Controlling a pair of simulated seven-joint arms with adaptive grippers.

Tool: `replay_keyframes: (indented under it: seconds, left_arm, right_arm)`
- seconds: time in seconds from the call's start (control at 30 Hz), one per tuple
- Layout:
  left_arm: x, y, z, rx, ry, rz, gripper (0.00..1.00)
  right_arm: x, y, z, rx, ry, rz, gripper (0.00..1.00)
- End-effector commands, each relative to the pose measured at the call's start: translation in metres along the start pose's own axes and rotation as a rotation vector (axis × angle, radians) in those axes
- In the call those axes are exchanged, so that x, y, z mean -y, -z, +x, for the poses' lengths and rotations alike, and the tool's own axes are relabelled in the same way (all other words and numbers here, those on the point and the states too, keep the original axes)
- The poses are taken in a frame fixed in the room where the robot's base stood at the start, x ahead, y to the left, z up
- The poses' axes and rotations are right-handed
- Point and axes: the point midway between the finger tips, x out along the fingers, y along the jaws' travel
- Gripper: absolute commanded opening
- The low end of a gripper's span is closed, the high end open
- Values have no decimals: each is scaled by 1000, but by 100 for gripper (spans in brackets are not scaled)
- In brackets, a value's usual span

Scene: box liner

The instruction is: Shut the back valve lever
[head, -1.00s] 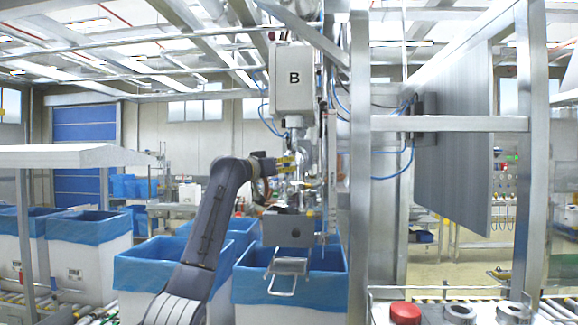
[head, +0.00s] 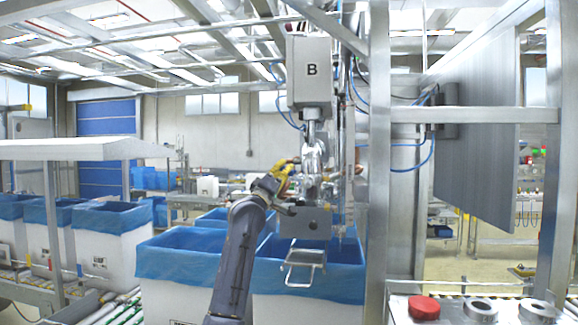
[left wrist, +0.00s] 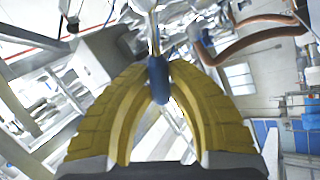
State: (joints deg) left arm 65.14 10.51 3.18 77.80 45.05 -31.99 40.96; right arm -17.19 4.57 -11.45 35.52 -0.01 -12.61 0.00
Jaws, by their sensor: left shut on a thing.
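A valve lever with a blue grip (left wrist: 158,80) stands between the yellow fingers of my left gripper (left wrist: 160,68) in the left wrist view. The fingers are closed in around the grip from both sides. In the head view, my left gripper (head: 287,168) is beside the metal piping under the grey box marked B (head: 312,70). Its yellow fingers point up and right, and the lever is too small to make out there. I cannot tell from these frames how far the valve is turned. My right gripper is not in view.
A grey block with a metal handle (head: 304,270) hangs below the piping, over a blue-lined box (head: 330,280). A steel post (head: 377,200) stands to the right. A red button (head: 424,306) is on the panel at the front right.

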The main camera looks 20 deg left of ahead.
Motion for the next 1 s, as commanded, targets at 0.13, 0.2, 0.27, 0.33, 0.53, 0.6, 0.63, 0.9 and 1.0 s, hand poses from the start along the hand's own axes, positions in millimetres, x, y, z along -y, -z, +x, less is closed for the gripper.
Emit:
replay_keyframes:
  seconds: [0.13,0.2,0.27,0.33,0.53,0.6,0.63,0.9,1.0]
  left_arm:
    - [10,-3,-7,-75,1,-117,0]
    - [14,-4,-9,-109,0,-169,0]
    - [18,-5,-12,-136,1,-209,0]
    - [22,-6,-14,-166,1,-253,0]
    - [29,-9,-20,-236,1,-357,0]
    - [32,-10,-21,-255,1,-385,0]
    - [32,-11,-21,-262,1,-395,0]
    - [37,-13,-24,-302,2,-452,0]
    - [38,-13,-25,-308,2,-460,0]
  right_arm:
    - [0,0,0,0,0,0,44]
    - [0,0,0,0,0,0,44]
    - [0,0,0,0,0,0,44]
    - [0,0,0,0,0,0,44]
    - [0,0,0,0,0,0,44]
    - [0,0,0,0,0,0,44]
    - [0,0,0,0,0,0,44]
    - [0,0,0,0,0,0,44]
    - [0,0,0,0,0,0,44]
